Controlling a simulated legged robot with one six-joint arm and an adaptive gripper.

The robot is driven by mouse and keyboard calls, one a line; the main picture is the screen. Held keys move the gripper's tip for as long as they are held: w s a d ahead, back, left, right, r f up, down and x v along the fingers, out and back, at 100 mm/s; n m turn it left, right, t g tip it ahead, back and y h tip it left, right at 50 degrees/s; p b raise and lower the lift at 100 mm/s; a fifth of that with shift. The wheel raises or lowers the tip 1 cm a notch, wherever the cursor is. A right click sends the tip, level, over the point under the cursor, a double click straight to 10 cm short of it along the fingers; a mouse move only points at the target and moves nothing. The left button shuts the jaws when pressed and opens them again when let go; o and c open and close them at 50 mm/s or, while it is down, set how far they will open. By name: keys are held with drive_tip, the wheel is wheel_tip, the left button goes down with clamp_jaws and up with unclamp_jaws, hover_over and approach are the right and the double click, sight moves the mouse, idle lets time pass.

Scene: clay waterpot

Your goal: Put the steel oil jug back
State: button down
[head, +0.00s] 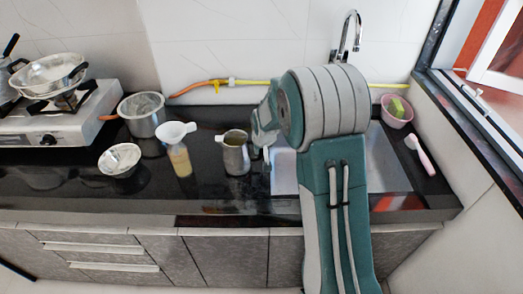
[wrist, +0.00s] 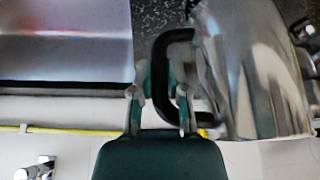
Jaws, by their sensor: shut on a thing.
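The steel oil jug (head: 235,155) is upright at the middle of the black counter, just left of the sink. Its base appears at counter level; whether it touches is hard to tell. In the wrist view the shiny jug (wrist: 255,70) fills the right side, with its black handle (wrist: 157,75) facing my gripper. My gripper (wrist: 160,95) is shut on that handle, with one finger on each side of it. In the head view my gripper (head: 264,146) is at the jug's right side, partly hidden by my arm.
An oil bottle with a white funnel (head: 180,160) stands close left of the jug. A steel bowl (head: 120,160), a pot (head: 143,115) and a gas stove (head: 58,115) are farther left. The sink (head: 284,172) is on the right, with a faucet (head: 346,38) behind. The counter before the jug is clear.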

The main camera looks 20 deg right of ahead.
drive_tip(key=shift+d+f, duration=0.15)
drive_tip(key=shift+d, duration=0.05)
drive_tip(key=shift+a+f, duration=0.1)
drive_tip(key=c, duration=1)
unclamp_jaws()
drive_tip(key=shift+f, duration=0.15)
drive_tip(key=shift+c, duration=0.2)
drive_tip(key=o, duration=0.4)
drive_tip(key=shift+a, duration=0.2)
drive_tip(key=shift+d, duration=0.15)
